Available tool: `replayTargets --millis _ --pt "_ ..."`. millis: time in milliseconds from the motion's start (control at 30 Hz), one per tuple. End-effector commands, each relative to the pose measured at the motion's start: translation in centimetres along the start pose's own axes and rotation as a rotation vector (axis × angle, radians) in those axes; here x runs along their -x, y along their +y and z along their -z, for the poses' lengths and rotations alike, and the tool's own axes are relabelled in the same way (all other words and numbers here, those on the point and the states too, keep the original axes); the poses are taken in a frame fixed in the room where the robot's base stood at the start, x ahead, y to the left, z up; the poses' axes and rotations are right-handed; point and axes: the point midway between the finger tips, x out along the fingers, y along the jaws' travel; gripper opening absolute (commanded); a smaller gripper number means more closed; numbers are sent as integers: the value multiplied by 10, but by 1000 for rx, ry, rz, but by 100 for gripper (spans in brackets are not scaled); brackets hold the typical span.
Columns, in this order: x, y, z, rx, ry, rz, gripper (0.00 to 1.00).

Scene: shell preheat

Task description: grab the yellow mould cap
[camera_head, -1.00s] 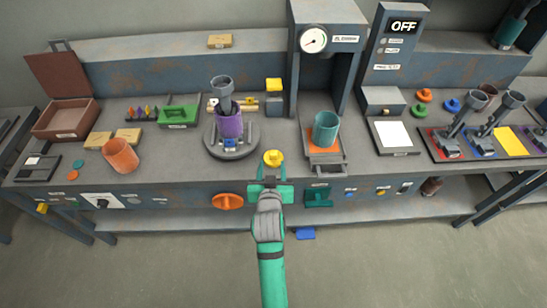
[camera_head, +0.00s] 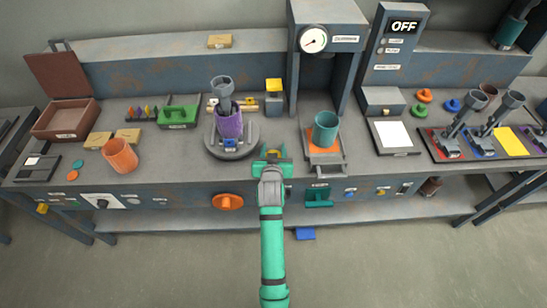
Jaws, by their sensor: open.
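The yellow mould cap (camera_head: 273,153) is at the front edge of the bench, between the round grey stand and the press. Only a small part of it shows, as my gripper hides the rest. My green gripper (camera_head: 270,152) is open, with its fingertips at the cap, one to the left and one to the right of it in this view. I cannot tell whether the fingers touch the cap.
A purple cup (camera_head: 229,124) stands on the round stand (camera_head: 238,151) to the left. A teal cup (camera_head: 325,129) stands under the press to the right. A grey block with a yellow top (camera_head: 274,86) is behind. An orange cup (camera_head: 120,155) stands further left.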

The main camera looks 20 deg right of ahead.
Motion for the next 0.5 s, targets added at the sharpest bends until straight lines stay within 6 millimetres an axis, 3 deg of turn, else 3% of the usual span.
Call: replayTargets --millis 333,500 --pt "-8 2 0 -1 0 -3 41" --pt "-7 2 0 0 0 -2 1"
